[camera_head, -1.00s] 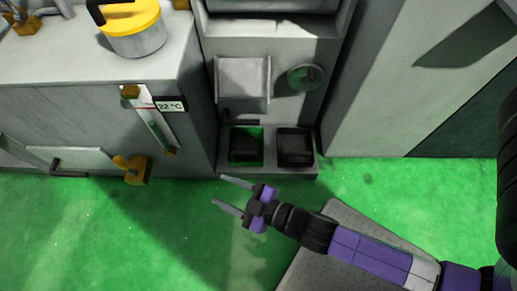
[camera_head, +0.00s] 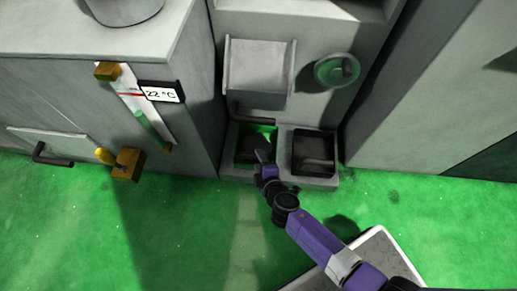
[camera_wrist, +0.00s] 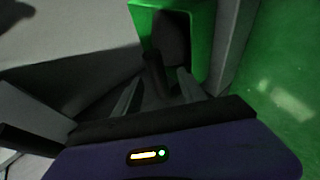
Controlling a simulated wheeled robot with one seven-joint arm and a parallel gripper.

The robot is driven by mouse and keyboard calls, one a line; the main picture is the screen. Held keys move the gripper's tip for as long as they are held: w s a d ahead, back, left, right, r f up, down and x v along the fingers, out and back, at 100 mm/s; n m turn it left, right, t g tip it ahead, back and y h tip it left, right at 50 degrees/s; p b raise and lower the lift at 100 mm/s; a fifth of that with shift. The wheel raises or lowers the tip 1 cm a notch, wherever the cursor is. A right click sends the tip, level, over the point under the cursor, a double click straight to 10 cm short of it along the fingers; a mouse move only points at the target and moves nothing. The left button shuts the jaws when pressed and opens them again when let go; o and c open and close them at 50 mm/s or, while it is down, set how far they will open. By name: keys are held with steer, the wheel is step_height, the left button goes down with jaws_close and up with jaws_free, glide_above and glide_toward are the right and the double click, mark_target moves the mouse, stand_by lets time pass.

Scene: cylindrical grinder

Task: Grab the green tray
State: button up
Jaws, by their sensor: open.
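The green tray (camera_head: 270,131) sits in the left of two slots at the foot of the grey machine, with a dark piece at its middle. In the wrist view the green tray (camera_wrist: 202,40) lies straight ahead, and a dark handle-like bar (camera_wrist: 153,68) rises from it. My gripper (camera_head: 262,150) is at the front of the tray and covers part of it. In the wrist view my gripper (camera_wrist: 158,78) is open, with one finger on each side of the dark bar. I cannot tell whether the fingers touch it.
A black tray (camera_head: 315,152) with a handle sits in the right slot. A cabinet with a temperature gauge (camera_head: 161,92) stands left. Green floor (camera_head: 170,235) in front is clear.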

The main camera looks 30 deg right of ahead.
steer(key=a+b+x, duration=0.1)
steer(key=b+x, duration=0.1)
steer(key=x, duration=0.4)
steer(key=shift+w+d, duration=0.2)
steer(key=shift+w, duration=0.2)
steer(key=shift+c, duration=0.4)
jaws_close()
steer(key=shift+r, duration=0.1)
stand_by(0.6)
